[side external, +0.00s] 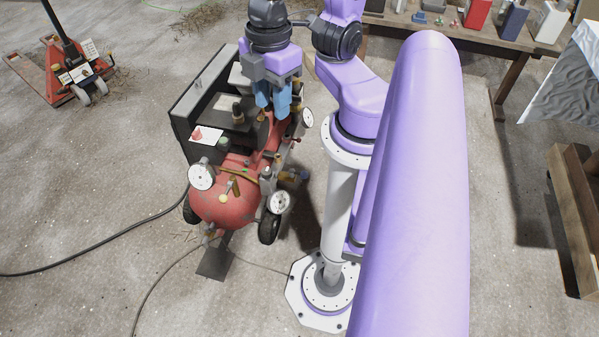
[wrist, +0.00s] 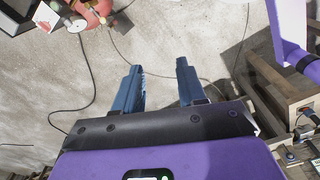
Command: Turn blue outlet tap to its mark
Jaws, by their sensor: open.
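The red compressor (side external: 225,207) stands on the floor left of my column, with round white gauges and brass fittings on it. A small dark bluish part (side external: 289,175) shows at its right side; I cannot tell whether it is the blue outlet tap, and no mark can be made out. My gripper (side external: 272,112) has blue fingers pointing down over the back part of the compressor. In the wrist view my gripper (wrist: 158,68) is open, with only floor seen between its fingers. Part of the red compressor (wrist: 92,10) shows at the top left there.
A black panel (side external: 205,85) rises at the compressor's left. A black hose (side external: 110,262) runs across the floor. A red pallet jack (side external: 70,75) stands at the far left, a workbench (side external: 480,40) at the back right, and a wooden crate (side external: 575,215) at the right. Left floor is mostly clear.

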